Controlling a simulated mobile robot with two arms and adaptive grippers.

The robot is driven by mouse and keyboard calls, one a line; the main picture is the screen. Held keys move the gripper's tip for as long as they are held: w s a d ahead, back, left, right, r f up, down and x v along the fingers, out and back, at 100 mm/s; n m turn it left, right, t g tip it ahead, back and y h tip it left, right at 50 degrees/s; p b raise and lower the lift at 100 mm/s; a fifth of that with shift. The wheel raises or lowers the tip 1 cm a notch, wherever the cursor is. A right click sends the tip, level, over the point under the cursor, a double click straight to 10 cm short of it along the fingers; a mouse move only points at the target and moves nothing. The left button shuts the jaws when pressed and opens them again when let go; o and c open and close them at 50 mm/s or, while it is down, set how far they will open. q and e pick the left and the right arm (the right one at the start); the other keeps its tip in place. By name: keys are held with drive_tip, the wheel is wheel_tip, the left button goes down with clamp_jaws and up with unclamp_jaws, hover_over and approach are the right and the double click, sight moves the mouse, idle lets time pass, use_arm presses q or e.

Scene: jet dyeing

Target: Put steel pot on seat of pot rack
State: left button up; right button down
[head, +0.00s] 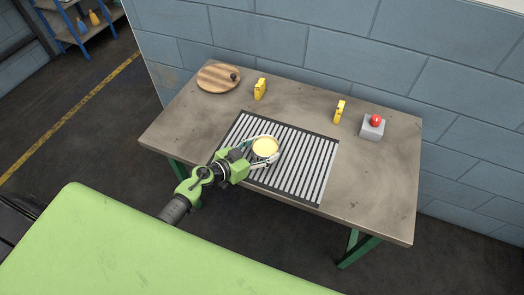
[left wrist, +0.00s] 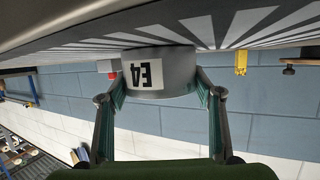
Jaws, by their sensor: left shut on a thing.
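The steel pot (head: 265,146) is a round vessel with pale yellow contents, over the striped panel on the table. In the left wrist view it is a grey cylinder (left wrist: 178,72) with a white label reading "E4", seen upside down. My left gripper (head: 258,148) is shut on the pot, with one finger on each side of its wall. Both fingers also show in the left wrist view (left wrist: 161,95). I cannot tell whether the pot's base touches the panel. No thing in view is clearly a pot rack. My right gripper is not in view.
The black and white striped panel (head: 310,178) lies on the brown table (head: 375,205). Behind it are a round wooden board (head: 214,78) with a dark knob, two yellow pieces (head: 260,89) (head: 339,111) and a red button on a grey box (head: 372,129). The table's right front is clear.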

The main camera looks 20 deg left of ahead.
use_arm(q)
drive_tip(key=shift+r, duration=0.15)
drive_tip(key=o, duration=1.5)
drive_tip(key=shift+f, duration=0.2)
